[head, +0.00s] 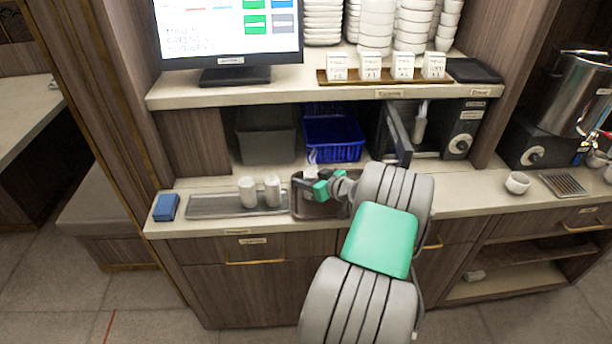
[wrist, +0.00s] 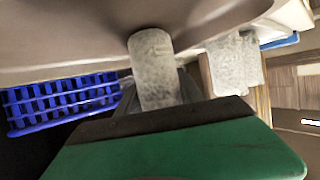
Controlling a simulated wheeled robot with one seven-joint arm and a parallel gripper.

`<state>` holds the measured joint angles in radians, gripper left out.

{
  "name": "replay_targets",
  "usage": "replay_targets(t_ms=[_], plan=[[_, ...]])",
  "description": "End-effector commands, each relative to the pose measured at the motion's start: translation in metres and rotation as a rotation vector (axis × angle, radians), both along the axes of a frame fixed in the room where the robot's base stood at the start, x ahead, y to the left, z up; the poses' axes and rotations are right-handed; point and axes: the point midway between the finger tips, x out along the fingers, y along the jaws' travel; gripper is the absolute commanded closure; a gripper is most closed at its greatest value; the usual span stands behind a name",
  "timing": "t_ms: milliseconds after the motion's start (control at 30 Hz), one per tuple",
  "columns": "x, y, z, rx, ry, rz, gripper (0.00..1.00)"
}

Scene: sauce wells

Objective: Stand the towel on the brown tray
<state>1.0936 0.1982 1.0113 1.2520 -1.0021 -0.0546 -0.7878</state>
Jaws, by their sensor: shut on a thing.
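My gripper (head: 317,187) is at the brown tray (head: 328,211) on the counter, shut on a white rolled towel (head: 311,172). In the head view, only the towel's upper part shows, with faint steam above it; my gripper hides the rest. The wrist view shows the held towel (wrist: 152,70) beyond the dark-edged green finger, with one end against or very near the brown tray surface (wrist: 60,35). I cannot tell whether it touches. Two other white rolled towels (head: 247,192) (head: 272,190) stand upright on the grey tray to the left.
The grey tray (head: 215,208) sits left of the brown tray, with a blue block (head: 165,207) beyond it. A blue basket (head: 334,138) and a grey bin (head: 265,135) stand behind, under the shelf (head: 300,89). A small white cup (head: 517,183) is at right.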

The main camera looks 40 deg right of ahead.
Motion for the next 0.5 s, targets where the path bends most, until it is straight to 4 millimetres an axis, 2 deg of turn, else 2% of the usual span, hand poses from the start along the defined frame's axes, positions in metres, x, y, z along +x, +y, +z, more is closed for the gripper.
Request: replay_targets(t_ms=[367,400,500], plan=[[-0.0002,-0.0006,-0.0051,-0.002,-0.002,0.000,0.96],[-0.0002,-0.0006,-0.0037,-0.002,-0.001,0.000,0.54],[-0.0003,-0.0006,-0.0033,-0.001,-0.001,-0.001,0.46]])
